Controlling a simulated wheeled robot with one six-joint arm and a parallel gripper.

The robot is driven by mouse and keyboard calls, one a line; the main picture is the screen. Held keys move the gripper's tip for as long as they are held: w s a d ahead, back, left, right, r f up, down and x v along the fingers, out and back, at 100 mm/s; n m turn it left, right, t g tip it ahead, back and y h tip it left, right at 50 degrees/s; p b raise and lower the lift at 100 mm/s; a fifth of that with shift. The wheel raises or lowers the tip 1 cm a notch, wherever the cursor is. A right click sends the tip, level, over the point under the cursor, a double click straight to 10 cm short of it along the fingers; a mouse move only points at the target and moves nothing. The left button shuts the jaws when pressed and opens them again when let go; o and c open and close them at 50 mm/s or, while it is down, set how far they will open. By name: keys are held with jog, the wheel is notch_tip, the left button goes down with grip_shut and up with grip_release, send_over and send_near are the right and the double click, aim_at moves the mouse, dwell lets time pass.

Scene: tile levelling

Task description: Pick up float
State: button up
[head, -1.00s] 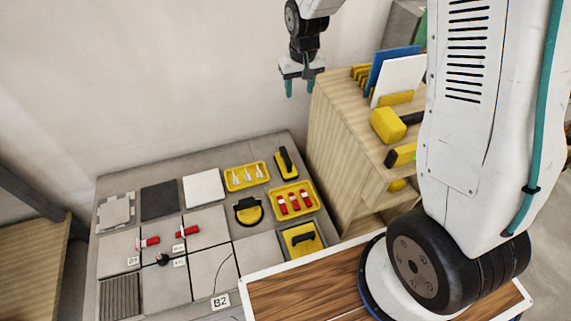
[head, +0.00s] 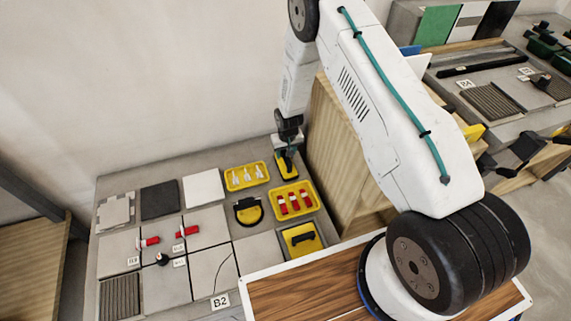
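The float (head: 291,172), a narrow yellow block with a black handle, lies at the back right of the grey table, in front of the wooden shelf unit. My gripper (head: 287,155) points down right at the float and overlaps its handle in the head view. The float appears to rest on the table.
A yellow tray of white pieces (head: 234,187) is left of the float, and a yellow tray of red pieces (head: 273,208) is in front. A yellow block with black handle (head: 301,249) lies nearer. The wooden shelf side (head: 335,160) stands close on the right.

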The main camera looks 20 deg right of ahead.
aim_at(285, 158)
jog(key=f, duration=0.4)
jog(key=shift+w+f, duration=0.3)
jog(key=shift+f, duration=0.05)
grip_shut()
